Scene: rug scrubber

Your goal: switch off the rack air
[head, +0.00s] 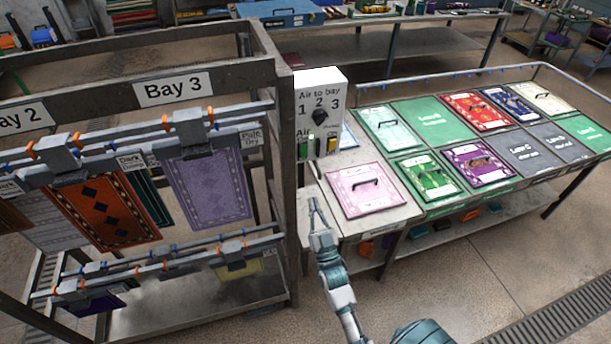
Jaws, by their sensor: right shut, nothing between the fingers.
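The rack air control box (321,112) is a white box on the right post of the rack. Its label reads "Air to bay" with 1, 2 and 3 around a dark knob (320,118). Below are a small green part (310,143) beside an "Air" label and a yellow switch (332,144) under "On". The switch position is too small to tell. My right gripper (314,205) is shut and empty, below the box and apart from it, just left of the table's pink panel. My left gripper is not in view.
The metal rack (284,220) with hanging rugs, marked Bay 2 and Bay 3, fills the left. A table (385,212) with coloured handled panels stands to the right, close to my right gripper. A floor drain (550,322) and open floor lie at lower right.

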